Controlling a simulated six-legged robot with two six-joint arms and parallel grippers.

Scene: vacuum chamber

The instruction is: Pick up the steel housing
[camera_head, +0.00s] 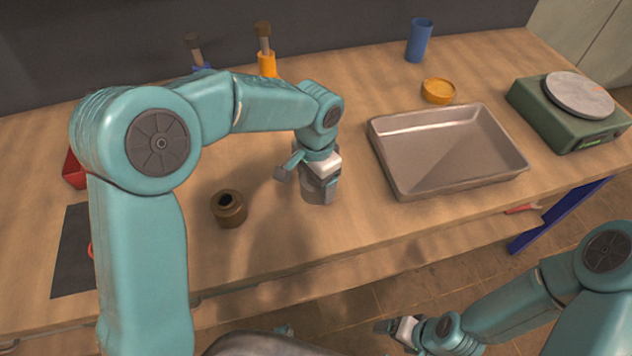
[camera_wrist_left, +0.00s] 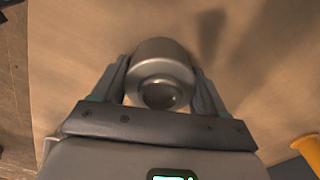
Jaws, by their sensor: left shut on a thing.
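The steel housing (camera_wrist_left: 160,72) is a grey metal cylinder with a round recess in its top. In the left wrist view it sits between the two fingers of my left gripper (camera_wrist_left: 160,88), which is shut on it. In the head view my left gripper (camera_head: 318,190) points down at the wooden bench, left of the metal tray, and the housing is mostly hidden by the fingers. I cannot tell whether the housing touches the bench. My right gripper (camera_head: 402,330) is low at the bottom right, in front of the bench; its finger opening is too small to tell.
A brown ring-topped part (camera_head: 229,209) stands left of my left gripper. An empty metal tray (camera_head: 450,150) lies to its right. A yellow dish (camera_head: 438,91), a blue cup (camera_head: 418,40) and a green scale (camera_head: 570,110) stand farther back and right. A dark mat (camera_head: 70,255) lies at the left.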

